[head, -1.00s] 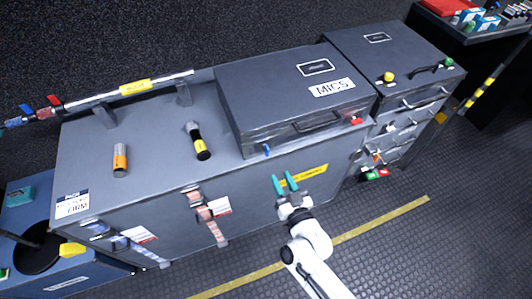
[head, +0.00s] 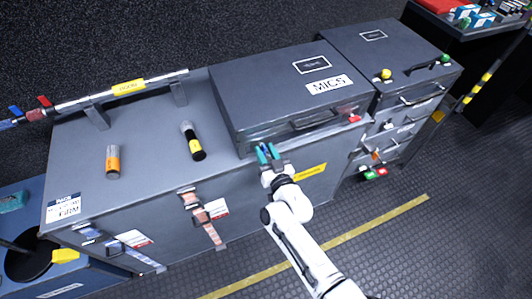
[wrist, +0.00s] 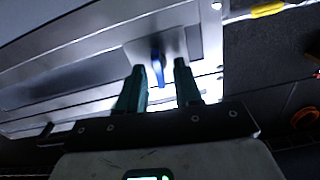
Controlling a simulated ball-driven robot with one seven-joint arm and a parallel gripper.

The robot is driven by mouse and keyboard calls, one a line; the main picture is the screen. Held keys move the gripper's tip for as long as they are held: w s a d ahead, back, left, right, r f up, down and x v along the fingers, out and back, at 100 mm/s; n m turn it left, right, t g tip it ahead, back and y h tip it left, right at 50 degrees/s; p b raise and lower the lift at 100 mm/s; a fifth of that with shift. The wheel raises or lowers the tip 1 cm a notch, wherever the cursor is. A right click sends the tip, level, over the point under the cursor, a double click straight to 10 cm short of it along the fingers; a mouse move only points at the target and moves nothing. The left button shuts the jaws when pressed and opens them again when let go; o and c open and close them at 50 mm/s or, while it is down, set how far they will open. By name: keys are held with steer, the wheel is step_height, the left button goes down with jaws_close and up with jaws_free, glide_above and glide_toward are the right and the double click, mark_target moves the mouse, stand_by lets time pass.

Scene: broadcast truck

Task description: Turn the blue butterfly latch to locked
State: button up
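The blue butterfly latch (wrist: 158,67) is on the front of the grey MICS case (head: 286,92), near its left front corner. In the wrist view its blue wing is roughly upright on a metal plate. My gripper (wrist: 160,84) is open, with its two teal fingers on either side of the blue wing. I see gaps between the fingers and the wing. In the head view my gripper (head: 267,153) is at the case's front edge and largely hides the latch.
A red latch (head: 354,119) is on the same case front, farther right. The case stands on a long grey cabinet (head: 140,180) with an orange cylinder (head: 113,161) and a black-and-yellow cylinder (head: 192,141) on top. The floor in front is clear.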

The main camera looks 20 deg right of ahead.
steer(key=shift+c, duration=0.5)
jaws_close()
steer(key=shift+m, duration=0.3)
steer(key=shift+d+f+m+b, duration=0.15)
steer(key=shift+m+b, duration=0.6)
steer(key=shift+m, duration=1.9)
steer(key=shift+d+f+m+b, duration=0.1)
steer(key=shift+m+b, duration=0.65)
steer(key=shift+m, duration=1.85)
steer(key=shift+d+f+m+b, duration=0.15)
steer(key=shift+m+b, duration=0.6)
steer(key=shift+m, duration=1.9)
steer(key=shift+a+m, duration=0.1)
steer(key=shift+m, duration=0.2)
